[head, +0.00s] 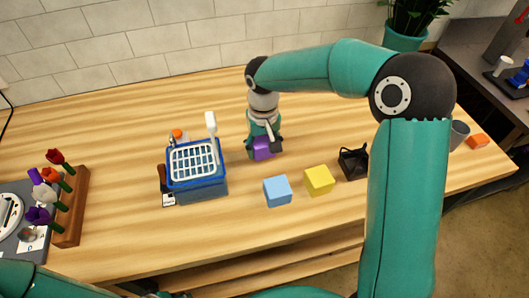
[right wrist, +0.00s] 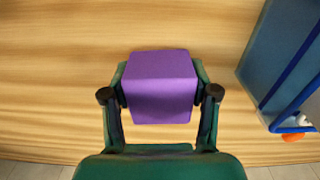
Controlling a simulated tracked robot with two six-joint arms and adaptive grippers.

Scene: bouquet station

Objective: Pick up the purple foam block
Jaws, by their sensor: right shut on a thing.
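The purple foam block (head: 263,153) is between the fingers of my right gripper (head: 264,148) in the head view, just right of the blue basket. The right wrist view shows the purple foam block (right wrist: 160,85) with a finger of the right gripper (right wrist: 160,92) against each side. The gripper is shut on it. I cannot tell whether the block touches the table or hangs just above it. My left arm shows only as a part at the lower left of the head view; its gripper is not visible.
A blue basket (head: 200,188) with a white grid stands left of the block. A light blue block (head: 277,191), a yellow block (head: 319,180) and a black holder (head: 353,162) stand in front and to the right. A wooden flower rack (head: 72,208) is at left. Table behind is clear.

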